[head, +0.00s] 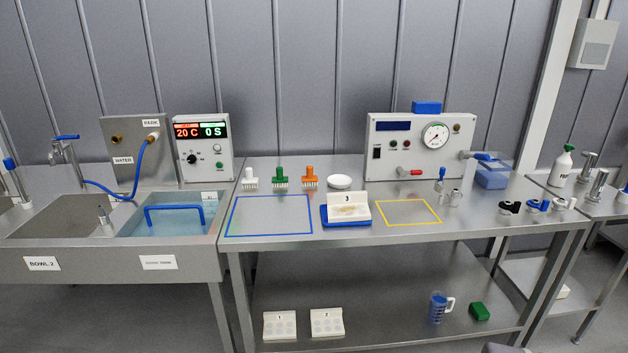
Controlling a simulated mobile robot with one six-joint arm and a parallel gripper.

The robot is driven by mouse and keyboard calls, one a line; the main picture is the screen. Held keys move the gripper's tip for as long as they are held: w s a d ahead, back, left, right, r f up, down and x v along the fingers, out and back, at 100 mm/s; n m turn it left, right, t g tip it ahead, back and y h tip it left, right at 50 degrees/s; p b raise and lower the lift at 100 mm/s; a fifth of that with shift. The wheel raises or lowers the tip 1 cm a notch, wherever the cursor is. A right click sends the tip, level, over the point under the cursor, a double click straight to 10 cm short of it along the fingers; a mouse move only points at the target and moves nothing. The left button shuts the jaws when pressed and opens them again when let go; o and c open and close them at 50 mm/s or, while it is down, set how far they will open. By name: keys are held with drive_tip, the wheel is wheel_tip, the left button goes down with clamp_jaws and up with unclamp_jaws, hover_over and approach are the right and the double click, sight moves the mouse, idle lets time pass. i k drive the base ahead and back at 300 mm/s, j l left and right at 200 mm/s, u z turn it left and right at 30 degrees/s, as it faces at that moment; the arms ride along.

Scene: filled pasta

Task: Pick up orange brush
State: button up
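The orange brush (310,177) stands upright on the steel table, handle up, with its pale bristles down. It is at the right end of a row of brushes, beside the green brush (280,177), with a small gap between them. A white round dish (339,182) lies just to its right. Nothing covers the orange brush. My gripper is not clearly in view; only a small dark shape shows at the bottom edge, and I cannot tell what it is.
A white brush (250,178) stands left of the green one. In front are a blue taped square (270,233), a blue tray (330,221) with a white block marked 3 (347,212), and a yellow taped square (410,222). A gauge panel (418,155) stands to the right, a sink (165,222) to the left.

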sight(309, 178)
drive_tip(key=i+l+u, duration=0.1)
drive_tip(key=i, duration=0.45)
drive_tip(key=i+l+u, duration=0.1)
drive_tip(key=i, duration=0.4)
drive_tip(key=i+l+u, duration=0.1)
drive_tip(key=i+l, duration=0.15)
drive_tip(key=i, duration=0.25)
drive_tip(key=i+l+u, duration=0.1)
drive_tip(key=i+l, duration=0.15)
drive_tip(key=i, duration=0.3)
